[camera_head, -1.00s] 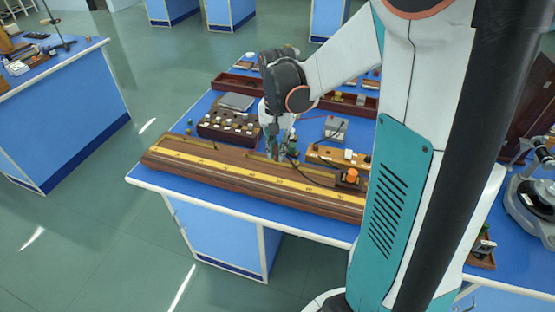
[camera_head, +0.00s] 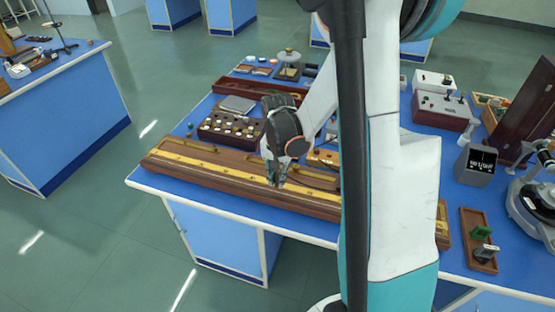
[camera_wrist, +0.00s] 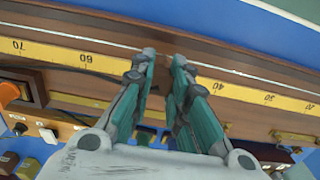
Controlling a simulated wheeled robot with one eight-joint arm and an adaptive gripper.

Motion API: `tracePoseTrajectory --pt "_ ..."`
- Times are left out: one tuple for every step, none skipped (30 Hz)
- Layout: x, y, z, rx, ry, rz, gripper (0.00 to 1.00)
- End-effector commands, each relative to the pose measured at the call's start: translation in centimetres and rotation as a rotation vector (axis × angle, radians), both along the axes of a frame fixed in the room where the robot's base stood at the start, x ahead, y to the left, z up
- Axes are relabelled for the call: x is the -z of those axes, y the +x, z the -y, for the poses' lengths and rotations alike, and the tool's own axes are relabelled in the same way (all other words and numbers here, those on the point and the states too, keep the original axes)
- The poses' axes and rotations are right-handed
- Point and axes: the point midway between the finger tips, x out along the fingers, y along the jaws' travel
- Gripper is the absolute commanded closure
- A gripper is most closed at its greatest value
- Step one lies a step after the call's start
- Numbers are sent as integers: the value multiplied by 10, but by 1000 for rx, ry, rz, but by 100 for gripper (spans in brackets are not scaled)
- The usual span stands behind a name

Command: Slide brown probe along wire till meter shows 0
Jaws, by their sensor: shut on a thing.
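The wooden wire board (camera_head: 215,170) with its yellow scale (camera_head: 190,158) lies along the front of the blue bench. In the wrist view the thin pale wire (camera_wrist: 245,77) runs beside the scale (camera_wrist: 125,64), on the side away from my gripper's base. My gripper (camera_head: 276,184) is over the board; its fingertips (camera_wrist: 165,58) reach across the scale between the 60 and 40 marks. The jaws are shut on a narrow brown thing, likely the brown probe, mostly hidden between the fingers. I cannot tell if it touches the wire. A dark box with white face marks (camera_head: 480,163), perhaps the meter, is unreadable.
An orange knob (camera_wrist: 9,93) and a light wood block with white terminals (camera_wrist: 47,134) sit beside the board. A dark box with several plugs (camera_head: 230,131) stands behind it. A small tray (camera_head: 479,240) lies at the right. The bench's front edge is close to the board.

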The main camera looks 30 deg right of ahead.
Motion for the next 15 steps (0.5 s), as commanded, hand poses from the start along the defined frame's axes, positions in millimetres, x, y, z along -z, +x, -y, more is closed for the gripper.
tracePoseTrajectory --pt "9 -1 0 0 0 0 100" --pt "12 -1 -1 0 0 0 100" --pt "15 -2 -1 0 0 0 100" --pt "16 -2 -1 0 0 0 100" --pt "17 -3 -1 0 0 0 100" --pt "18 -3 -1 0 0 0 100" --pt "19 -3 -1 0 0 0 100" --pt "19 -3 -1 0 0 0 100" --pt "20 -3 -1 0 0 0 100" --pt "20 -3 -1 0 0 0 100" --pt "21 -3 -1 0 0 0 100" --pt "21 -3 -1 0 0 0 100" --pt "22 -3 -1 0 0 0 100" --pt "23 -3 -1 0 0 0 100" --pt "24 -3 -1 0 0 0 100"
